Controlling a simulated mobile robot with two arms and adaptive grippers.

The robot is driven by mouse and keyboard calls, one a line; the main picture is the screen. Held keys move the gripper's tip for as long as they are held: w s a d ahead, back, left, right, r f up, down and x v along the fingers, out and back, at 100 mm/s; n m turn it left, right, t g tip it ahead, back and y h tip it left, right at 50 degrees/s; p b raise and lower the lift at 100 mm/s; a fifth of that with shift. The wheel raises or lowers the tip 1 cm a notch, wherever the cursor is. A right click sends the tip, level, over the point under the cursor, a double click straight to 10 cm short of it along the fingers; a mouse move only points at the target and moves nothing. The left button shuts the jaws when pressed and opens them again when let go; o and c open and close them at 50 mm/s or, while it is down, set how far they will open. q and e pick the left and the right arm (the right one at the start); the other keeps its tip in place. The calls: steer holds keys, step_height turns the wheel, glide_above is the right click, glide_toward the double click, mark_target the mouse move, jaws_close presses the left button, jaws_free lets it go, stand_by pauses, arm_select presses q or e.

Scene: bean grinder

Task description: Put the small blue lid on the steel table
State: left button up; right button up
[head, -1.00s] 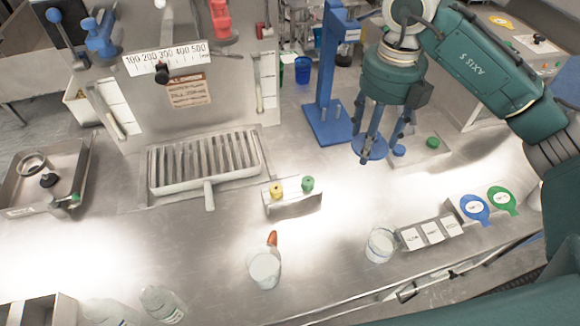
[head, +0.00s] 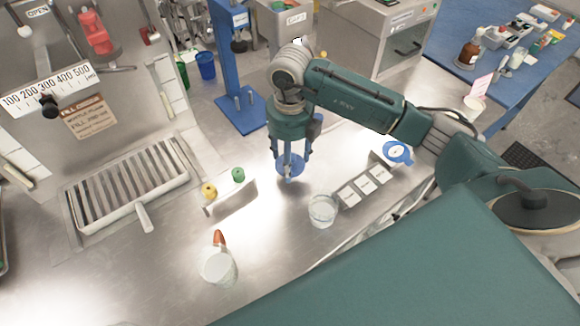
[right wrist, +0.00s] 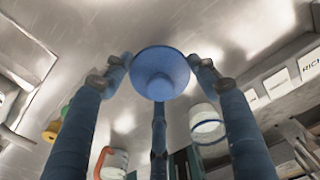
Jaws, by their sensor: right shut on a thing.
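The small blue lid (head: 287,166) is a round disc, held between the fingers of my right gripper (head: 291,172). In the right wrist view the lid (right wrist: 161,68) faces the camera with its knob, and the fingers of the right gripper (right wrist: 160,82) close around its rim. The steel table (head: 285,235) lies beneath. The lid appears to hang above it, though the exact gap is hard to tell. My left gripper is out of view.
A glass beaker (head: 322,210) stands right of the lid near white label cards (head: 362,190). A stand with yellow and green knobs (head: 232,198) is to the left. A cup with an orange handle (head: 220,268) is nearer. A blue stand (head: 235,75) rises behind. Bare steel lies between them.

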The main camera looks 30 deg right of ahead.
step_height(320, 180, down, 4)
steer(key=shift+a+r+p, duration=0.1)
steer(key=shift+r+p, duration=0.1)
steer(key=shift+p, duration=0.15)
steer(key=shift+f, duration=0.4)
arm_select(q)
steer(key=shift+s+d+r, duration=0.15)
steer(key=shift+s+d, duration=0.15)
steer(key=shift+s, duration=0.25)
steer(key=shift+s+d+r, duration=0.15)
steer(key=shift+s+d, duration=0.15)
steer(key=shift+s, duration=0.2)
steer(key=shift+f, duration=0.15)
arm_select(e)
steer(key=shift+f, duration=0.1)
steer(key=o, duration=0.8)
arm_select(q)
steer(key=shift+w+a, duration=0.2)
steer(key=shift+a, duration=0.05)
arm_select(e)
steer(key=shift+o, duration=0.2)
